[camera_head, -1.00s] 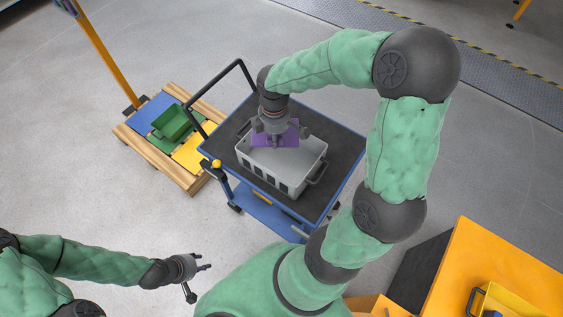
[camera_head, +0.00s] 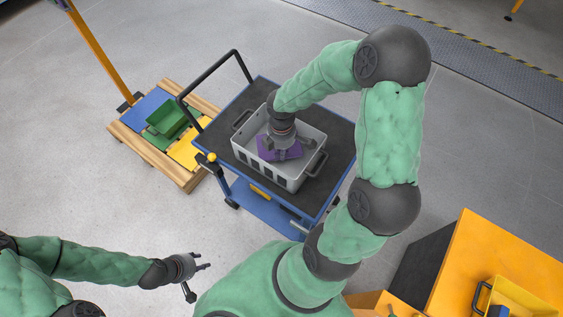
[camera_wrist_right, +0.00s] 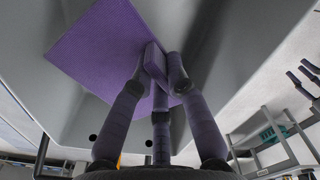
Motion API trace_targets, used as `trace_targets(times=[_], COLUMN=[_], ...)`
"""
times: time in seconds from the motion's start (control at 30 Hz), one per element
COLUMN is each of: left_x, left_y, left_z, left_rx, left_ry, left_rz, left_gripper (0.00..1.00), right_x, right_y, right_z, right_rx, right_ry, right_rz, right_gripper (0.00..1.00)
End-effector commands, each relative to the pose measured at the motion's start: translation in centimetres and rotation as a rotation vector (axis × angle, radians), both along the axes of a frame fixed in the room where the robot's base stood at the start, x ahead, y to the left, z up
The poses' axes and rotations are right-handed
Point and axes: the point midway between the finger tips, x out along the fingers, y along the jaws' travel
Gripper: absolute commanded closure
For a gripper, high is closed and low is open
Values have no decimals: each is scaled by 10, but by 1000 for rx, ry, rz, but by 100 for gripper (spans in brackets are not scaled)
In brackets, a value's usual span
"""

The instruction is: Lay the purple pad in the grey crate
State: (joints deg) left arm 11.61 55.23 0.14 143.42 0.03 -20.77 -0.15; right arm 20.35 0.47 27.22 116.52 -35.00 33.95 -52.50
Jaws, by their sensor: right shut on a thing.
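The purple pad (camera_head: 265,151) is inside the grey crate (camera_head: 292,180), low between its walls. My right gripper (camera_head: 279,150) reaches down into the crate from above and covers part of the pad. In the right wrist view the flat purple pad (camera_wrist_right: 105,50) has a small raised purple block, and the fingertips of my right gripper (camera_wrist_right: 158,72) are shut on it. I cannot tell whether the pad touches the crate floor. My left gripper (camera_head: 200,273) is open and empty, apart from the crate, at the lower left of the head view.
The crate stands on a blue cart (camera_head: 332,148) with a dark top and a black push handle (camera_head: 210,80). A wooden pallet (camera_head: 150,155) with a green bin (camera_head: 168,120) is to the left. An orange cabinet (camera_head: 480,250) is at the lower right.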

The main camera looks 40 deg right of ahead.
Motion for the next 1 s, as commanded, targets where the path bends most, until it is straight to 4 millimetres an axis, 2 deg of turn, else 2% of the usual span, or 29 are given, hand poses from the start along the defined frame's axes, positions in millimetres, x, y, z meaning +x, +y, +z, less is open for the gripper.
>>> trace_targets(times=[0.27, 0.53, 0.97, 1.0], left_x=[0, 0, 0, 0], left_y=[0, 0, 0, 0], left_z=[-8, -25, -27, -27], left_rx=[0, 0, 0, 0], left_ry=[0, 0, 0, 0], left_rz=[0, 0, 0, 0], left_gripper=[60, 60, 60, 60], right_x=[0, 0, 0, 0], right_y=[0, 0, 0, 0], right_z=[-18, -59, -64, -64], right_rx=[0, 0, 0, 0], right_ry=[0, 1, -1, -1], right_rz=[0, 0, -1, -1], right_gripper=[100, 100, 100, 79])
